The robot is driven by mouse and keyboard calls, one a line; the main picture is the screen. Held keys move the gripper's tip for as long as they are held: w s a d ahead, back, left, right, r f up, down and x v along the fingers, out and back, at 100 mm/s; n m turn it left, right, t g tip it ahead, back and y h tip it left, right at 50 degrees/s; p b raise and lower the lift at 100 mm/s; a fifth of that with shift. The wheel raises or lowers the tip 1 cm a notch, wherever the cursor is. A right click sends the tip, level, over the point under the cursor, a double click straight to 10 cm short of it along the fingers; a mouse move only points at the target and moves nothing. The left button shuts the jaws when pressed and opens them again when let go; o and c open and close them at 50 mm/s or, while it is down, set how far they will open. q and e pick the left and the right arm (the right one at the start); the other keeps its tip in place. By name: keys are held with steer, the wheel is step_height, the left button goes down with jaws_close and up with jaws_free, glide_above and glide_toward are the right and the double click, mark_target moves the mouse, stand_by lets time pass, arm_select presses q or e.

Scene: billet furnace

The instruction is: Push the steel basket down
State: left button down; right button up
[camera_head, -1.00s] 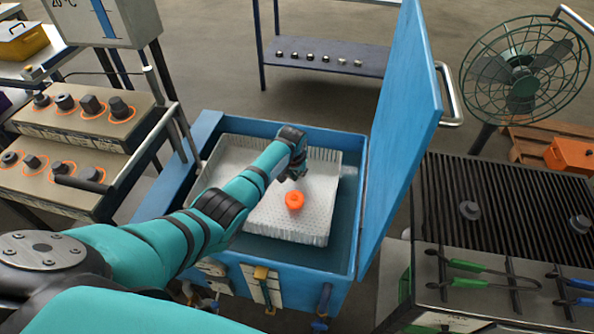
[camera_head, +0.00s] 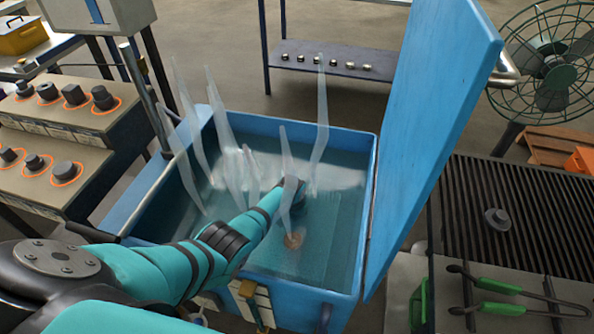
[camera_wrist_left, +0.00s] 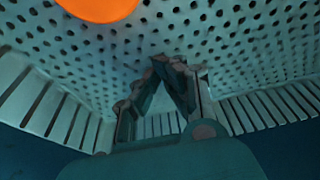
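The steel basket (camera_head: 325,225) is under the water in the blue tank and shows only dimly in the head view. Its perforated floor (camera_wrist_left: 235,50) and slatted walls fill the left wrist view. A round orange piece (camera_head: 293,241) lies in it, dulled by the water in the head view and bright orange in the wrist view (camera_wrist_left: 98,8). My left gripper (camera_wrist_left: 170,66) has its fingertips together with nothing between them, against or just above the basket floor; the exact contact is unclear. In the head view the left gripper (camera_head: 295,195) reaches into the water. My right gripper is not in view.
The blue tank (camera_head: 285,127) has its lid (camera_head: 430,120) raised on the right. Pale steam wisps (camera_head: 221,120) rise from the water. A control panel (camera_head: 45,130) stands left, a dark grill (camera_head: 510,260) right, and a fan (camera_head: 550,65) behind it.

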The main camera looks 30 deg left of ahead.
arm_select(q)
steer(key=shift+s+f, duration=0.25)
steer(key=shift+s, duration=0.05)
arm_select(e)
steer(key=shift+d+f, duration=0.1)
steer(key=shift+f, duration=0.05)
arm_select(q)
steer(key=shift+r, duration=0.15)
step_height(320, 180, up, 5)
steer(key=p, duration=0.5)
steer(key=shift+w+r, duration=0.1)
steer(key=shift+r, duration=0.1)
steer(key=p+v, duration=0.3)
steer(key=v, duration=0.5)
steer(key=shift+r, duration=0.4)
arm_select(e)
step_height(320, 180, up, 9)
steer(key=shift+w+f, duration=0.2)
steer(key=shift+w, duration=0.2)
